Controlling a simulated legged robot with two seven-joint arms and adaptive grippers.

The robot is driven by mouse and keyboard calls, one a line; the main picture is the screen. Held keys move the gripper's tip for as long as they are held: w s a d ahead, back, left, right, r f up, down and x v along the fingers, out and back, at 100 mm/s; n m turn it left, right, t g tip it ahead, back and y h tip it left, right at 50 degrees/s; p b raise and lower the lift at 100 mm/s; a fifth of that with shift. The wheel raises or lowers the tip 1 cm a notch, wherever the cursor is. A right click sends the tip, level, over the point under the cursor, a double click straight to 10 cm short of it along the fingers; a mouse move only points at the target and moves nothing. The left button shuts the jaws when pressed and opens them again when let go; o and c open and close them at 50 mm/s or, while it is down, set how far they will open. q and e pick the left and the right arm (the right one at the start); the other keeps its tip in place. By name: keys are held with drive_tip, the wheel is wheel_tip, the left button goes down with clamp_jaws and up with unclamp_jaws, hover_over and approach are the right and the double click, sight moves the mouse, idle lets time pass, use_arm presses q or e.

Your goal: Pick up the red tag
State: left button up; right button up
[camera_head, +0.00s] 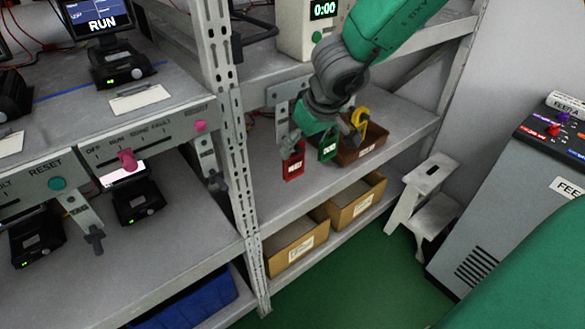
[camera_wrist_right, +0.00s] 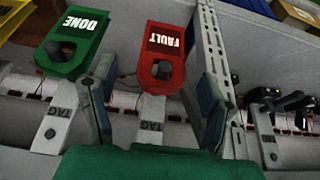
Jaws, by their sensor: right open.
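The red tag (camera_head: 293,166), marked FAULT, hangs from a hook at the front edge of the upper right shelf. My right gripper (camera_head: 320,138) is open and empty, just above and beside the tags. Its fingers also show in the wrist view (camera_wrist_right: 155,108), one on each side of the red tag; I cannot tell whether they touch it. My left gripper is not in view.
A green DONE tag (camera_head: 328,149) hangs right of the red one, with a yellow tag (camera_head: 360,121) beyond it. A brown bin (camera_head: 374,150) stands behind. A slotted rack post (camera_head: 236,150) rises on the left. A grey step stool (camera_head: 424,190) stands at right.

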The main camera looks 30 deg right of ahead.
sight(294, 155)
drive_tip(key=shift+w+a+f+b, duration=0.15)
drive_tip(key=shift+f, duration=0.2)
drive_tip(key=shift+w+a+f+b, duration=0.1)
drive_tip(key=shift+f+b, duration=0.05)
drive_tip(key=shift+f, duration=0.2)
drive_tip(key=b+x, duration=0.1)
drive_tip(key=x, duration=0.1)
drive_tip(key=b+x, duration=0.2)
drive_tip(key=x, duration=0.1)
drive_tip(key=shift+w+d+f, duration=0.1)
drive_tip(key=shift+w+d, duration=0.05)
drive_tip(key=shift+d, duration=0.1)
drive_tip(key=shift+a+r, duration=0.15)
drive_tip(key=shift+r, duration=0.05)
drive_tip(key=shift+a, duration=0.1)
drive_tip(key=c, duration=1)
